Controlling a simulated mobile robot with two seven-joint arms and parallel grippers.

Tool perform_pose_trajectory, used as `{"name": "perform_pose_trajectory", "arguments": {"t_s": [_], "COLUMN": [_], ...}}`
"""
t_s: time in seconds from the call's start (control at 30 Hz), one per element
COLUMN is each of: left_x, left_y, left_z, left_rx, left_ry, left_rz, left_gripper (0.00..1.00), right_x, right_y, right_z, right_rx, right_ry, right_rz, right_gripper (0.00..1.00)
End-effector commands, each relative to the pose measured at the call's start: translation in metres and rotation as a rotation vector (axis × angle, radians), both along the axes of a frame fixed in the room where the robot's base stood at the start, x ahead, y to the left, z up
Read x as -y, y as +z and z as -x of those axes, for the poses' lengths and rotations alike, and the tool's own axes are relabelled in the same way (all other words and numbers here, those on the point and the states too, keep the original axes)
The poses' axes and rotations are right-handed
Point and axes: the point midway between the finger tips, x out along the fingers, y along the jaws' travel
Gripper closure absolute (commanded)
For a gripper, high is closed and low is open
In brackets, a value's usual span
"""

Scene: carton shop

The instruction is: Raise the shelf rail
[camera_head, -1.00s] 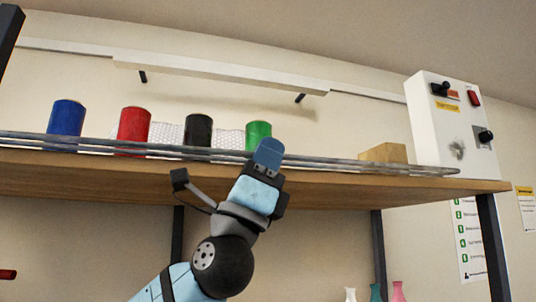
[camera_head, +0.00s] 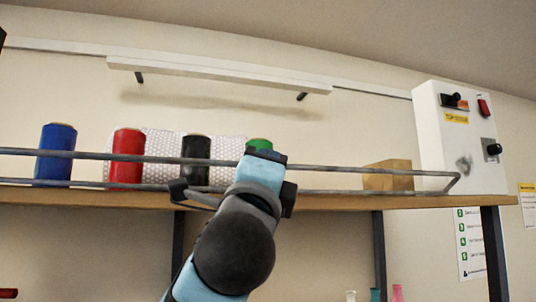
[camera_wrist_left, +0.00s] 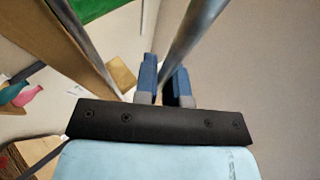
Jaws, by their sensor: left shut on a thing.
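The shelf rail (camera_head: 340,168) is a grey metal loop along the shelf's front. Its upper bar now stands clearly above its lower bar, in front of the spools. My left gripper (camera_head: 266,156) is shut on the upper bar, near the green spool. In the left wrist view the grey rail bar (camera_wrist_left: 199,28) runs between the blue fingers of the gripper (camera_wrist_left: 164,80). The wooden shelf (camera_head: 345,202) lies below the rail. My right gripper is not in view.
Blue (camera_head: 55,140), red (camera_head: 127,145), black (camera_head: 195,147) and green (camera_head: 259,144) spools stand behind the rail, with bubble wrap (camera_head: 160,142) behind them. A cardboard block (camera_head: 388,180) and white control box (camera_head: 435,140) are at right. A white wall bar (camera_head: 220,74) hangs above.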

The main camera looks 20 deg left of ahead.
Motion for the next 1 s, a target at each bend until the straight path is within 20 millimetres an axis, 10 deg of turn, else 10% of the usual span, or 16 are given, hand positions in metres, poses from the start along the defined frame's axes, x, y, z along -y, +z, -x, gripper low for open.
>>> {"name": "perform_pose_trajectory", "arguments": {"t_s": [0.3, 1.0], "left_x": [-0.004, -0.006], "left_y": [0.012, 0.011], "left_z": [-0.006, -0.009], "left_rx": [-0.158, -0.224], "left_ry": [-0.002, 0.001], "left_rz": [0.109, 0.152], "left_gripper": [1.00, 1.00], "right_x": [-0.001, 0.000], "right_y": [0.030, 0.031], "right_z": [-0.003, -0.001], "right_rx": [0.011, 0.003], "right_ry": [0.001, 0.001], "right_rz": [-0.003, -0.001], "right_gripper": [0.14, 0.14]}}
